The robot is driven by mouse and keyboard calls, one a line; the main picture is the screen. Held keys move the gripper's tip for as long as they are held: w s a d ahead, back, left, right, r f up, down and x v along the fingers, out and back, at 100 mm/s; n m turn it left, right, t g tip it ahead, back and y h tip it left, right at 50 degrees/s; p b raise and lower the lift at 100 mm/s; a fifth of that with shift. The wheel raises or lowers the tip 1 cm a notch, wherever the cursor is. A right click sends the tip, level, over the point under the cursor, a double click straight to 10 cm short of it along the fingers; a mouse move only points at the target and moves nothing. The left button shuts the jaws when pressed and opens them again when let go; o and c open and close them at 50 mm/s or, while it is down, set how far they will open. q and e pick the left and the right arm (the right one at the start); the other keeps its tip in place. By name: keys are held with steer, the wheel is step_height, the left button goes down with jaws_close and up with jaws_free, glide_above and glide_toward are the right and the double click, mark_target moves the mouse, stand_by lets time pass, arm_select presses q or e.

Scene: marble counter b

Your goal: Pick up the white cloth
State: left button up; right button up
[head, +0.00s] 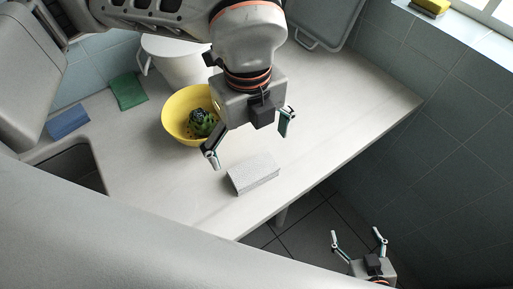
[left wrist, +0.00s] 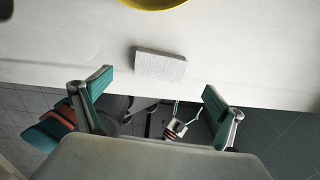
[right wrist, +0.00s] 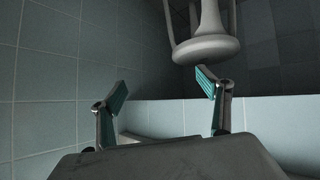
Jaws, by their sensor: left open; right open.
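The white cloth (head: 253,175) is a folded, flat pale block lying on the counter near its front edge. In the left wrist view the cloth (left wrist: 160,66) lies ahead of and between the fingertips, apart from them. My left gripper (head: 248,147) is open and empty, above the counter by the cloth; its fingers also show in the left wrist view (left wrist: 156,84). My right gripper (head: 356,232) is open and empty, off the counter over the floor. The right wrist view shows its fingers (right wrist: 162,80) facing tiled walls, with no cloth in sight.
A yellow bowl (head: 172,123) holding a green plant-like item (head: 203,122) stands beside the cloth. A white bucket-like container (head: 172,65), green cloth (head: 128,91), blue item (head: 68,121) and sink (head: 67,160) are farther left. The counter (head: 345,110) right of the cloth is clear.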

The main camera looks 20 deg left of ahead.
mark_target(252, 169)
arm_select(q)
steer(key=shift+s+f, duration=0.15)
steer(key=shift+f, duration=0.55)
steer(key=shift+s+f, duration=0.1)
steer(key=shift+f, duration=0.55)
steer(key=f, duration=0.5)
steer(key=shift+d, duration=0.25)
steer(key=c, duration=1.2)
